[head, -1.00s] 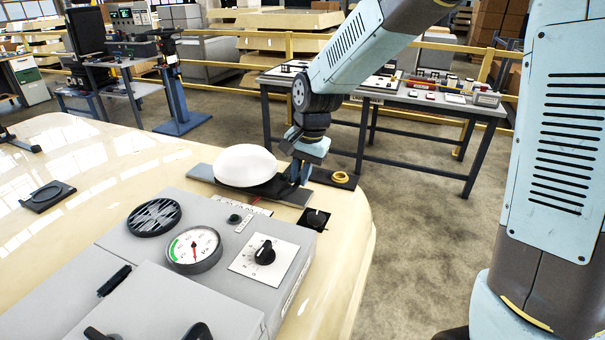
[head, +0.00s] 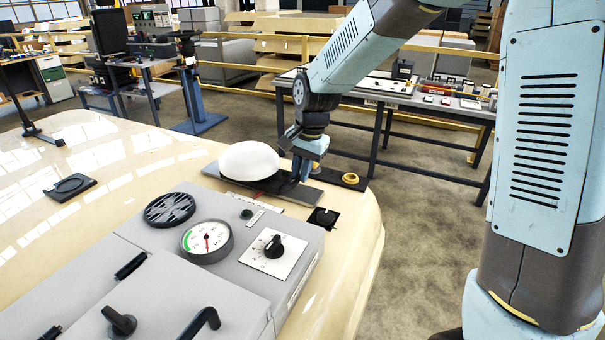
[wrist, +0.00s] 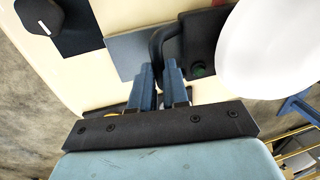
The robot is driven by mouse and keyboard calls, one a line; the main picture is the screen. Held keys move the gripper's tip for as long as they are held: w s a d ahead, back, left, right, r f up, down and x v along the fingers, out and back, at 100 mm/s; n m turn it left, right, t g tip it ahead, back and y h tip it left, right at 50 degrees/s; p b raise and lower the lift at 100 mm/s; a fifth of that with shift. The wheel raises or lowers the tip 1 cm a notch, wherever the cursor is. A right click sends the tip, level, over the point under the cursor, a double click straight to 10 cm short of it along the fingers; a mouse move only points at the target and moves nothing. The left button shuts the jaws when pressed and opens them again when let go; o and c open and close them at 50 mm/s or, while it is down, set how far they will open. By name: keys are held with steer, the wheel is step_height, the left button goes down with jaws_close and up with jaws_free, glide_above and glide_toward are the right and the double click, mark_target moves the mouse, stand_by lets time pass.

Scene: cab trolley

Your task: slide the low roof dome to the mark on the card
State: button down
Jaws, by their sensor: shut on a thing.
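The low white roof dome (head: 249,160) sits on a dark base over a flat grey plate (head: 303,194) on the cream roof. In the wrist view the dome (wrist: 275,45) is at the upper right. Its black base, with a small green dot, has a looped black handle (wrist: 158,42). My gripper (head: 300,173) is at the dome's right side, its blue fingers closed on the handle; the wrist view shows my gripper (wrist: 160,75) with the handle between the fingertips. A pale card (head: 242,200) with red on it lies in front of the dome, partly hidden by the grey housing.
The grey housing (head: 150,240) with a gauge (head: 207,241) and a selector knob (head: 274,246) stands in front. A dark plate with a yellow ring (head: 350,178) is behind my gripper. Open roof lies left of the dome.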

steer(key=c, duration=1.1)
jaws_free()
steer(key=shift+s, duration=0.1)
steer(key=r, duration=0.4)
steer(key=d+r, duration=0.1)
steer(key=r, duration=0.4)
steer(key=s+d+r, duration=0.1)
steer(key=r, duration=0.3)
steer(key=shift+d+r, duration=0.1)
steer(key=shift+r, duration=0.15)
steer(key=s+d+n+t, duration=0.1)
steer(key=s+d, duration=0.6)
steer(key=d, duration=0.1)
steer(key=s+d+r+n+t+h, duration=0.1)
steer(key=s+d+n+t, duration=0.1)
steer(key=s+d, duration=0.4)
steer(key=s+d+r+n+t, duration=0.1)
steer(key=s+d, duration=0.6)
steer(key=d, duration=0.3)
steer(key=shift+s+r+n+t+h, duration=0.1)
steer(key=shift+s+n+t+h, duration=0.2)
steer(key=shift+s+t+h, duration=0.1)
